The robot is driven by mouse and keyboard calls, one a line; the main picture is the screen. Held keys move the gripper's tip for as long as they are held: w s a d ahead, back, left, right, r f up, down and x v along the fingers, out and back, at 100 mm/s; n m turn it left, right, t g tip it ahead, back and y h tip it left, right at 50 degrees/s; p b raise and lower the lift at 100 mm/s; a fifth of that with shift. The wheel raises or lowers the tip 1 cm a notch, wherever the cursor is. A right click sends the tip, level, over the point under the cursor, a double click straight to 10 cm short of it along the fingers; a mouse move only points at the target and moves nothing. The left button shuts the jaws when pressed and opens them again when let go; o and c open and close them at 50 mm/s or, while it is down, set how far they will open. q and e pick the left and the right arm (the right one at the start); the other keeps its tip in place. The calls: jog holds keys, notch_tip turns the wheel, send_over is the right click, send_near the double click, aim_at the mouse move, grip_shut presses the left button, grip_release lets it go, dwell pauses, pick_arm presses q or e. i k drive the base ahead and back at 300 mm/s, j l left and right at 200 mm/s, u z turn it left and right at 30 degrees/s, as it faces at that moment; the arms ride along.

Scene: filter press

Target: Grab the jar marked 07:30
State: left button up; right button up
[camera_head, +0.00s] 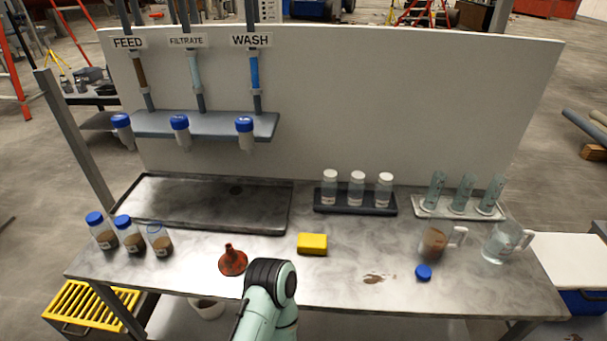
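Three jars with brown contents stand at the left of the bench: a blue-capped jar (103,231), a second blue-capped jar (130,234) and an open jar (160,240). Three white-capped jars, left (330,188), middle (357,189) and right (384,190), stand upright in a dark rack (357,208). Labels are too small to read, so I cannot tell which jar is marked 07:30. Part of one of my arms rises at the bottom centre, in front of the bench. No gripper fingers show.
A red-brown funnel (232,262), yellow sponge (312,244), loose blue cap (423,272) and brown spill (374,279) lie along the front. A brown-filled jug (433,245), clear jug (503,243) and cylinder rack (458,211) stand right. A dark tray (205,222) lies back left.

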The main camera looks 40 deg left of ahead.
aim_at(161, 242)
jog(key=u, duration=2.5)
